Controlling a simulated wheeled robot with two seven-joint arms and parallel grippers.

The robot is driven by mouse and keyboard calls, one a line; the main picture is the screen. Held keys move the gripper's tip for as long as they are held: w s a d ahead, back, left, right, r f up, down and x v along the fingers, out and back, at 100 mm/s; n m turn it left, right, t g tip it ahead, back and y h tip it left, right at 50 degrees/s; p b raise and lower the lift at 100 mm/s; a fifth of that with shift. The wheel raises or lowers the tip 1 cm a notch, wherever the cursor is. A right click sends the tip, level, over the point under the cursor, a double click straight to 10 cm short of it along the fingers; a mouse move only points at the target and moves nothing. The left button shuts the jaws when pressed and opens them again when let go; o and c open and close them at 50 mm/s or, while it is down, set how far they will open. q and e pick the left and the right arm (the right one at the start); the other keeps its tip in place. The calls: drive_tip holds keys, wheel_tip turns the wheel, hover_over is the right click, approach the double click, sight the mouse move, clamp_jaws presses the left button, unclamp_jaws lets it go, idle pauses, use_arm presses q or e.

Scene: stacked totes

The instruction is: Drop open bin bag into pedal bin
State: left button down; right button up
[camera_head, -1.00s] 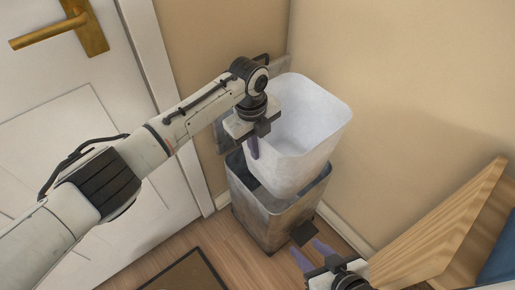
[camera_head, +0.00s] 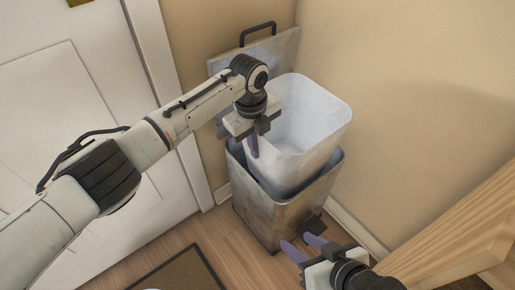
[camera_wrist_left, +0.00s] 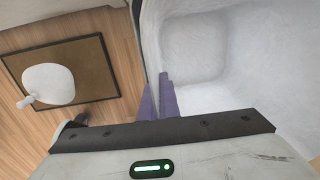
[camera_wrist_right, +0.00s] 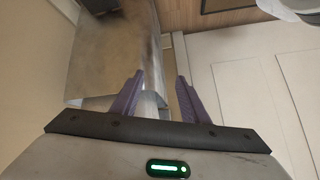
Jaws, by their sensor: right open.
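The open bin bag (camera_head: 308,118) is a white, stiff-looking, open-topped liner. Its lower part is inside the grey metal pedal bin (camera_head: 284,217); its upper part stands above the bin rim. The bin lid (camera_head: 275,52) is raised at the back. My left gripper (camera_head: 253,148) is shut on the bag's left wall, which shows between the fingers (camera_wrist_left: 160,98) in the left wrist view. My right gripper (camera_head: 303,250) is open and low in front of the bin, near the black pedal (camera_head: 313,226). The bag's bottom is hidden in the bin.
A white door (camera_head: 70,130) is at the left, and a beige wall stands close behind and right of the bin. A wooden board (camera_head: 450,235) stands at the lower right. A dark-bordered mat (camera_head: 185,272) lies on the wood floor in front.

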use_arm(q)
drive_tip(key=b, duration=0.4)
hover_over(255, 168)
drive_tip(key=s, duration=0.2)
wheel_tip(255, 168, down, 4)
drive_tip(key=shift+w+a+f+b, duration=0.1)
drive_tip(key=shift+w+f+b, duration=0.1)
drive_tip(key=shift+f+b, duration=0.35)
drive_tip(key=shift+w+f+b, duration=0.15)
drive_tip(key=shift+f+b, duration=0.2)
drive_tip(key=shift+f, duration=0.25)
wheel_tip(255, 168, down, 4)
drive_tip(key=b, duration=0.2)
drive_tip(key=shift+f+b, duration=0.1)
drive_tip(key=shift+b, duration=0.25)
drive_tip(key=shift+f, duration=1.25)
use_arm(e)
drive_tip(key=w+a+r+t+y, duration=0.1)
drive_tip(key=a+r+y, duration=0.2)
drive_tip(key=a, duration=0.2)
drive_tip(key=shift+w+n, duration=0.15)
drive_tip(key=shift+n, duration=0.15)
